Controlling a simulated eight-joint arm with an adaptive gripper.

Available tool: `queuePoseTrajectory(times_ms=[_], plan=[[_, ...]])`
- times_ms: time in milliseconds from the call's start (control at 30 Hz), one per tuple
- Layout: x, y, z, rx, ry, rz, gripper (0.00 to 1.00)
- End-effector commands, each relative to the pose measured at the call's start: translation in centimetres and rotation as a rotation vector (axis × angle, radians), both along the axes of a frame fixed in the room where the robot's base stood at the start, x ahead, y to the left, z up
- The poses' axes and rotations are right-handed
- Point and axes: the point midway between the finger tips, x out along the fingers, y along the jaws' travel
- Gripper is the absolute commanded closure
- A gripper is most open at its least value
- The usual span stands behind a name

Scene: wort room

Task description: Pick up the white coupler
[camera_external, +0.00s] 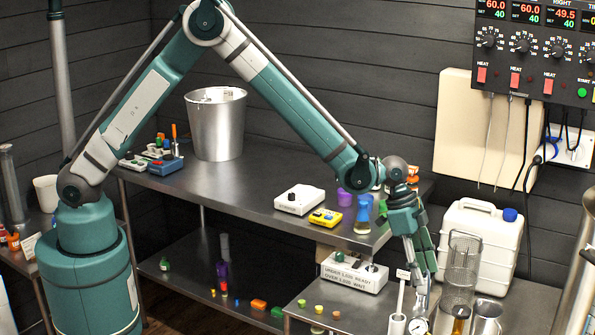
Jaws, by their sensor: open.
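My gripper (420,297) points down over the low steel table at the lower right, with its fingers apart. A small white upright piece (397,322) stands just left of the fingertips; it may be the white coupler, but it is too small to tell. Part of that area is hidden by my gripper. I cannot tell whether the fingers touch anything, and I see nothing clearly held between them.
A round dial gauge (418,326) sits below my gripper. A wire basket (461,262), a metal cup (487,316) and a white jug (480,240) stand close on the right. Several small coloured caps (318,309) lie left. A white labelled box (354,273) is behind.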

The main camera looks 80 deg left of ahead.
Motion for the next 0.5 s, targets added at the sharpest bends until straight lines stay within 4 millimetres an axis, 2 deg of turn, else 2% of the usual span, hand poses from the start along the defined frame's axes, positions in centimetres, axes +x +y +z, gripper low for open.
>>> queuePoseTrajectory(times_ms=[200,500], plan=[[0.5,-0.6,-2.0,0.000,0.000,-0.001,0.60],[0.8,-0.8,-2.7,0.000,0.000,0.000,0.60]])
